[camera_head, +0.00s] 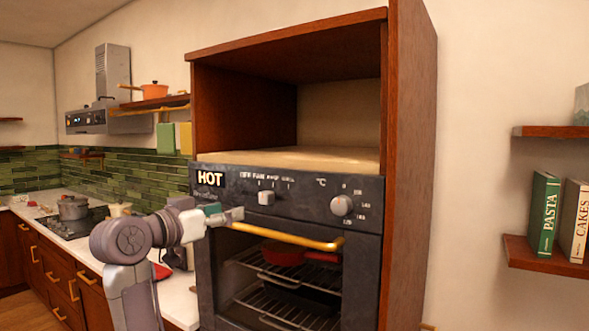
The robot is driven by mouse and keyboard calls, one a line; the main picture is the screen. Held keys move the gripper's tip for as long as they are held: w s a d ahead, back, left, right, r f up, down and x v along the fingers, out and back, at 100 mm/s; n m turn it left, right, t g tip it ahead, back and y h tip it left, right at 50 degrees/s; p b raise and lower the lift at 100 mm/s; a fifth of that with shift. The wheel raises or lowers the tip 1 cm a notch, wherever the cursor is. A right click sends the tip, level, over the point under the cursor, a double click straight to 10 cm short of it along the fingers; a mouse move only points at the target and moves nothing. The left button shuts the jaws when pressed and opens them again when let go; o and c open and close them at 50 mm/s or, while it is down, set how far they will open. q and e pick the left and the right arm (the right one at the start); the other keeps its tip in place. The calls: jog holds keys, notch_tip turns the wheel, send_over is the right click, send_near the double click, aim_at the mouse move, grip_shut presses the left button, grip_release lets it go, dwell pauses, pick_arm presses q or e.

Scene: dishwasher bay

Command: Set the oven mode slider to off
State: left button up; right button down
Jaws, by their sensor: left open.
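The oven (208,250) is a dark built-in unit in a wooden cabinet. Its control panel has a lit "HOT" sign at the left. The mode slider (266,198) is a small pale block below a row of printed mode marks, with "OFF" at the row's left end. The slider stands right of the "OFF" mark. A round temperature knob (342,205) is to its right. My left gripper (238,214) is open, just left of and slightly below the slider, apart from it in the picture. My right gripper is not in view.
A brass oven door handle (288,236) runs just below the panel. A red pan (284,253) shows through the door glass. A counter with a hob and pot (73,208) is at the left. Shelves with books (545,215) are at the right.

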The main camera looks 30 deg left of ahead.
aim_at(263, 195)
pick_arm(q)
jog(key=w+p, duration=0.1)
jog(key=w, duration=0.3)
jog(key=w+r+p, duration=0.1)
jog(key=w+p, duration=0.1)
jog(key=w, duration=0.2)
jog(key=w+p, duration=0.2)
jog(key=w, duration=0.2)
jog(key=shift+w+d+r, duration=0.15)
jog(key=shift+w, duration=0.55)
grip_shut()
